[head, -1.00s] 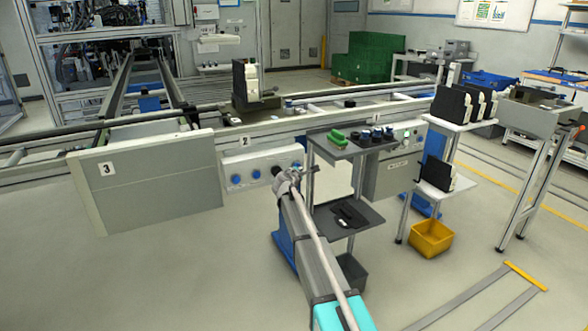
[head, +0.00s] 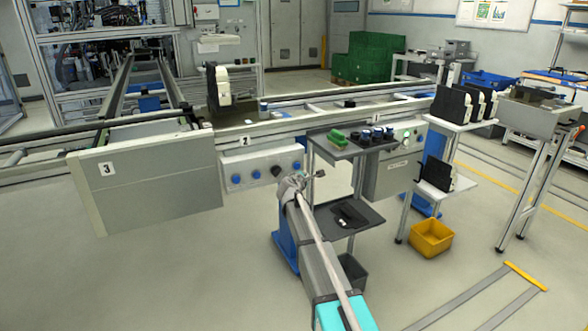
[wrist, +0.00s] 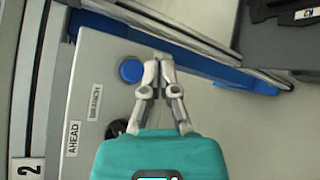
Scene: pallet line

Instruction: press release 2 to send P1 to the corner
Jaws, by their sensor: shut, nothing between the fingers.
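The grey button box (head: 262,167) of station 2 hangs on the line's front under the label 2 (head: 244,140). It carries several blue buttons and a black knob (head: 277,171). In the wrist view one blue button (wrist: 131,70) lies just left of my fingertips, with the labels AHEAD and BRANCH (wrist: 95,103) beside it. My gripper (wrist: 158,62) is shut and empty; it also shows in the head view (head: 319,174), right of the box. A pallet with a black and white load (head: 220,86) is on the line above label 2; I cannot read a P1 mark.
A shelf stand (head: 345,215) with dark trays is right of my gripper. A grey panel marked 3 (head: 150,190) is on the left. A yellow bin (head: 430,238) sits on the floor at right.

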